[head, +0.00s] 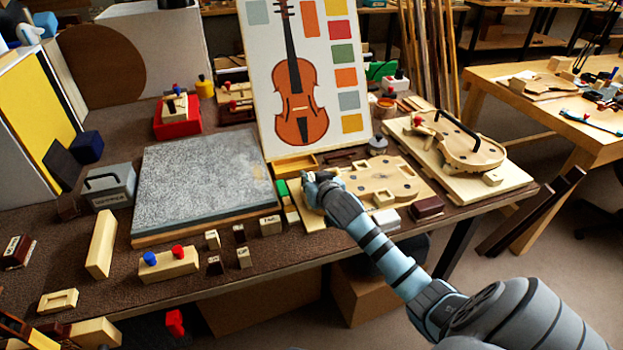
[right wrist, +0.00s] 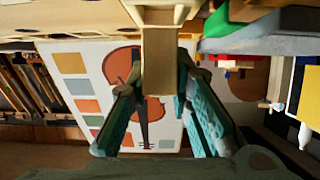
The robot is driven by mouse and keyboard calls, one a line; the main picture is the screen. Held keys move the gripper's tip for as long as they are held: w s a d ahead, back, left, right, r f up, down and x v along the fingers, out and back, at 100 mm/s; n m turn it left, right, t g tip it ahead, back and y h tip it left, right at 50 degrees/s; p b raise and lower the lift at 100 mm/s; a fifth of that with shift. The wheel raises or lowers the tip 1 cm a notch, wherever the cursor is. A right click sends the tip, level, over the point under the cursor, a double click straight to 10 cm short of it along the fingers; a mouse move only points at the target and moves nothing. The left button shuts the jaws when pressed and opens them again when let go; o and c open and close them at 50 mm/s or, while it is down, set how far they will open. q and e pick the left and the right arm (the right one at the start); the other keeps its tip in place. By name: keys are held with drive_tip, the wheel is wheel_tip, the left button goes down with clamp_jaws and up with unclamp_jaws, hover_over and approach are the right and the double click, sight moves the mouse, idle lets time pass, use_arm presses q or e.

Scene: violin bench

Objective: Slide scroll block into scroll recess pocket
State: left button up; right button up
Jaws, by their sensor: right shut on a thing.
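My right gripper (head: 318,184) is over the left end of the pale board with the violin-shaped form (head: 385,182). In the right wrist view, its two teal fingers (right wrist: 158,105) are shut on a pale wooden block (right wrist: 159,65), which I take as the scroll block. The block's far end meets or nearly meets a pale wooden frame with a darker hollow (right wrist: 160,14), likely the scroll recess pocket. I cannot tell whether the block is inside it. In the head view the gripper hides the block and most of this spot. My left gripper is not in view.
A violin poster (head: 305,75) stands just behind the board. A grey stone slab (head: 205,180) lies to the left, with several small blocks in front. A second board with a violin body (head: 460,150) is on the right. A dark red block (head: 427,208) sits near the front edge.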

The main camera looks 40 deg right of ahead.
drive_tip(key=shift+p, duration=0.35)
idle(0.7)
drive_tip(key=shift+p, duration=0.35)
idle(0.4)
drive_tip(key=shift+p, duration=0.4)
drive_tip(key=shift+f+b, duration=0.9)
drive_tip(key=shift+f, duration=0.3)
drive_tip(key=o, duration=0.9)
